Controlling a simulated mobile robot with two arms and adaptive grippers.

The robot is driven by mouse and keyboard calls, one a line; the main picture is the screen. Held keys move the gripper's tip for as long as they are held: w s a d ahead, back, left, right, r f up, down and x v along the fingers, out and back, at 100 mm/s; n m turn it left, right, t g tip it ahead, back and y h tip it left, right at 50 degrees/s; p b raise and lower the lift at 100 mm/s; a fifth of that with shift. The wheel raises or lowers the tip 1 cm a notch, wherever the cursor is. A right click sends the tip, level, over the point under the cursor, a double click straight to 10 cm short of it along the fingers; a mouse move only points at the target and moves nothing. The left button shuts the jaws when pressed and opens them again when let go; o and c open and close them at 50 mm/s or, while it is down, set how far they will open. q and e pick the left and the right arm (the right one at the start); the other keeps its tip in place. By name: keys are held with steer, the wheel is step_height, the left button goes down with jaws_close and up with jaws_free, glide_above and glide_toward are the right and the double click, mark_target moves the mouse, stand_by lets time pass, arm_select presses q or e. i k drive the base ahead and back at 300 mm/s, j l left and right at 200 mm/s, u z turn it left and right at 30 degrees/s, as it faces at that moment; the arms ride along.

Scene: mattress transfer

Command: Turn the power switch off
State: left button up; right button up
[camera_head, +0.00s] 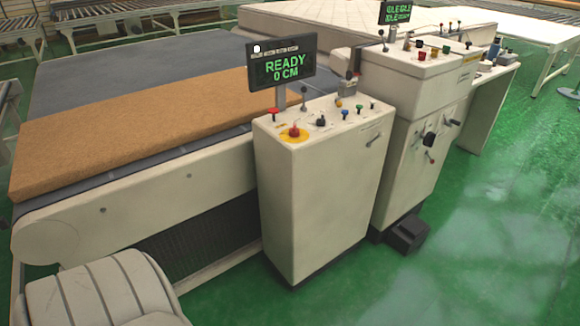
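The near control cabinet (318,205) is cream, with a panel of several coloured buttons and knobs on its sloped top. A red mushroom button on a yellow disc (294,132) sits at the panel's left. A black knob (321,121) is beside it. A small handle (376,139) is on the cabinet's right side. The taller second cabinet (408,165) has a large black knob (429,139) and small levers on its side. The labels are too small to read, so I cannot tell which control is the power switch. Neither of my grippers shows.
A display (281,63) reading "READY 0 CM" stands over the near cabinet. A brown slab (130,125) lies on the grey conveyor (120,75) at left. A black box (407,233) sits on the floor by the second cabinet. The green floor (480,250) at right is clear.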

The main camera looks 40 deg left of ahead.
mark_target(295, 132)
steer(key=u, duration=1.15)
steer(key=i+j, duration=0.2)
